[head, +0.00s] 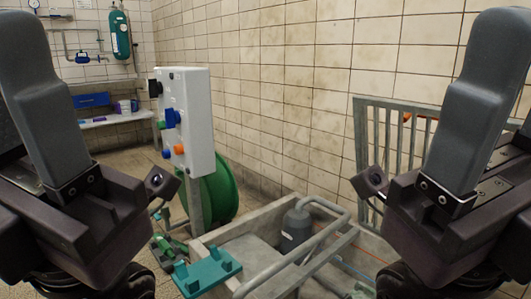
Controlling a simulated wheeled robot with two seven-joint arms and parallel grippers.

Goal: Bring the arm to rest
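My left gripper (45,130) stands at the left edge, close to the camera, with a grey finger pointing up from a dark housing. My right gripper (478,125) stands likewise at the right edge, its grey finger pointing up. The picture edges cut off part of both grippers, so their openings cannot be judged. No object shows in either one. Both grippers appear apart from the things of the room.
A white control box (198,120) on a post stands left of centre, before a green reel (219,188). A concrete pit (212,237) with a grey pump (296,228) and pipe lies below. A teal bracket (207,270) sits at its near left. A metal railing (388,125) stands right.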

